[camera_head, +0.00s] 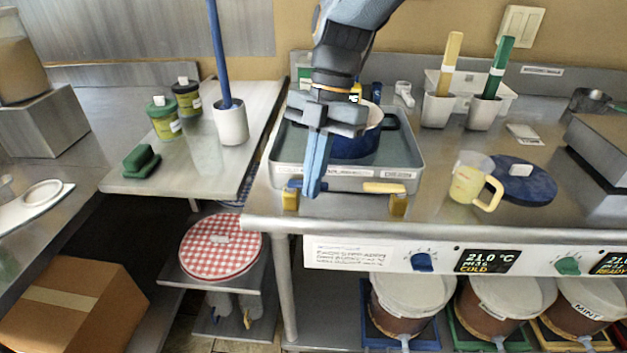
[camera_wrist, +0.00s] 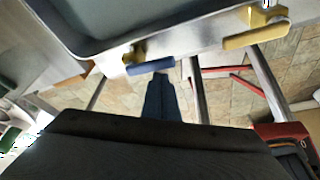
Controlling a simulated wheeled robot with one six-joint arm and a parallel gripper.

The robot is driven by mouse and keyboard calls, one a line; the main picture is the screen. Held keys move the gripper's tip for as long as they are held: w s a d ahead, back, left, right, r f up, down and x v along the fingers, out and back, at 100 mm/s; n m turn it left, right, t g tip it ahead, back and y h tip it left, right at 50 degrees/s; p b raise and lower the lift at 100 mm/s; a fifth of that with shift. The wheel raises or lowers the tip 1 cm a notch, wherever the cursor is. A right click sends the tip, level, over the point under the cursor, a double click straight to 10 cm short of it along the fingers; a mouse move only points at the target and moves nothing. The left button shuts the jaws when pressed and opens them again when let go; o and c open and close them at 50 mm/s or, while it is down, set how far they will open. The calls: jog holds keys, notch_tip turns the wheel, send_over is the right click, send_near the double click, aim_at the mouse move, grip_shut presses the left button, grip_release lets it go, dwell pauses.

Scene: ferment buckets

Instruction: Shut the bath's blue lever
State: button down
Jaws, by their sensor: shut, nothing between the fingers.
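The bath (camera_head: 400,177) is a grey metal basin of water on the counter, with a blue pot (camera_head: 352,147) standing in it. Its blue lever (camera_head: 294,184) is on a brass valve at the front left, partly hidden by my fingers. In the wrist view the blue lever (camera_wrist: 150,66) lies roughly along the bath's front wall. My gripper (camera_head: 312,192) is shut and empty, pointing down at the lever's right end. In the wrist view my fingertips (camera_wrist: 160,77) are just beside that end; I cannot tell whether they touch it.
A yellow lever (camera_head: 385,188) on a second brass valve is to the right, also along the front wall. A yellow measuring jug (camera_head: 468,180) and a dark blue lid (camera_head: 524,182) stand further right. A white cup (camera_head: 231,124) holding a blue-handled tool stands left.

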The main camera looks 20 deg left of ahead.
jog(key=shift+w+d+r, duration=0.1)
jog(key=shift+w, duration=0.5)
dwell(0.3)
jog(key=shift+s, duration=0.1)
jog(key=shift+s+d, duration=0.15)
jog(key=shift+s, duration=0.45)
notch_tip(320, 180, up, 9)
jog(key=shift+r+b, duration=0.15)
jog(key=shift+b, duration=0.15)
